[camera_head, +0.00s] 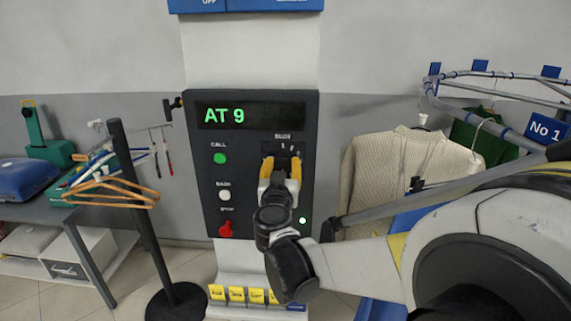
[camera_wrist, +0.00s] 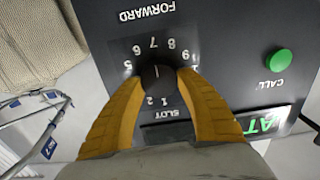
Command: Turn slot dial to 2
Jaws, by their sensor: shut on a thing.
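The slot dial (camera_wrist: 158,76) is a round black knob with a short white line, ringed by white numbers. The wrist view shows it upside down. The line runs roughly upright in that picture, toward the side with 7; its exact setting is hard to tell. My gripper (camera_head: 281,170) reaches the panel's upper right, and its yellow fingers (camera_wrist: 160,84) are shut on the knob from both sides. In the head view my fingers hide most of the dial. The black control panel (camera_head: 209,175) has a display (camera_head: 250,115) reading "AT 9" in green.
A green CALL button (camera_head: 220,158), a white button (camera_head: 225,195) and a red STOP control (camera_head: 226,230) line the panel's left. A black stand (camera_head: 142,205) with wooden hangers is at left. A garment rail (camera_head: 470,110) with a cream sweater (camera_head: 385,165) stands at right.

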